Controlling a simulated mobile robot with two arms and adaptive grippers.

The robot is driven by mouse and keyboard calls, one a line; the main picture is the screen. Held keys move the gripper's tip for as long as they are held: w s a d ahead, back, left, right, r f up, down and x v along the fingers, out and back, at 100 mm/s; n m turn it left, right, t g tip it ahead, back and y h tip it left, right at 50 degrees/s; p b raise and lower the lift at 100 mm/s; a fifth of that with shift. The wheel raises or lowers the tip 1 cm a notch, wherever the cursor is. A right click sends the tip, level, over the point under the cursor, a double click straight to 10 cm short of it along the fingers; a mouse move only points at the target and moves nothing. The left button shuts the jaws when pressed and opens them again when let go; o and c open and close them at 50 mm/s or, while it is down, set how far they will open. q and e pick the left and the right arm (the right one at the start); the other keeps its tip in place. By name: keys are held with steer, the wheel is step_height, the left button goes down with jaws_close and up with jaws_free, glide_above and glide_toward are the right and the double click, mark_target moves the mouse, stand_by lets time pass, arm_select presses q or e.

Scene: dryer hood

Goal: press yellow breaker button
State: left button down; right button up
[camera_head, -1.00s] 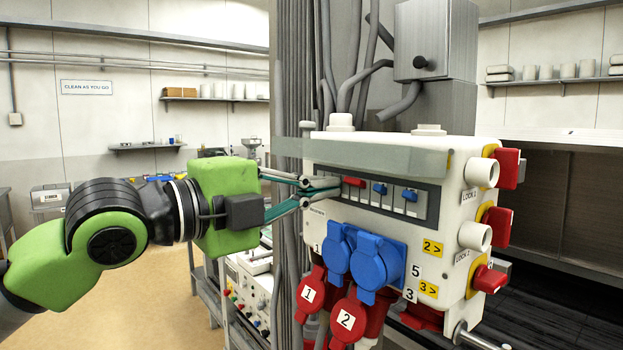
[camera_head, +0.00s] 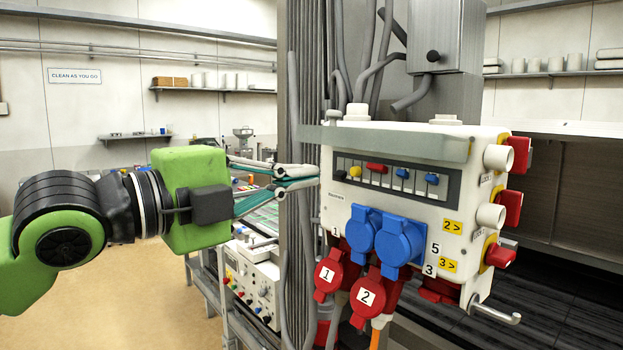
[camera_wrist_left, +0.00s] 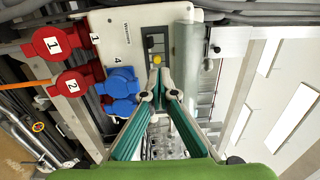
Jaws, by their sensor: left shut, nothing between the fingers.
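The yellow breaker button (camera_head: 355,171) is on the dark breaker strip (camera_head: 425,203) on the front of the white electrical box (camera_head: 335,212). A black button sits left of it, and a red one and two blue ones sit to its right. My left gripper (camera_head: 317,179) is shut and empty, its tips by the box's left edge, left of the yellow button and apart from it in the head view. In the left wrist view the yellow button (camera_wrist_left: 157,59) shows just beyond the fingertips (camera_wrist_left: 159,76). I cannot tell whether it is pressed in. My right gripper is not in view.
Blue sockets (camera_head: 398,242) and red plugs (camera_head: 367,297) hang below the strip. A clear cover (camera_head: 400,146) juts out above it. Red side switches (camera_head: 510,208) stick out at the right. Grey cables and a post stand behind the fingers. Free room lies left of the box.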

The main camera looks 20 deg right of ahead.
arm_select(q)
steer(key=b+v, duration=0.2)
steer(key=v, duration=0.3)
steer(key=shift+s+a+f, duration=0.1)
steer(key=shift+s+a, duration=0.2)
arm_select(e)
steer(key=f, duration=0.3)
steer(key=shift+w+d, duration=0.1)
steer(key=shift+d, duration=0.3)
arm_select(q)
steer(key=shift+a, duration=0.2)
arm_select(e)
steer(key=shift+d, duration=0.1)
arm_select(q)
steer(key=shift+d, duration=0.1)
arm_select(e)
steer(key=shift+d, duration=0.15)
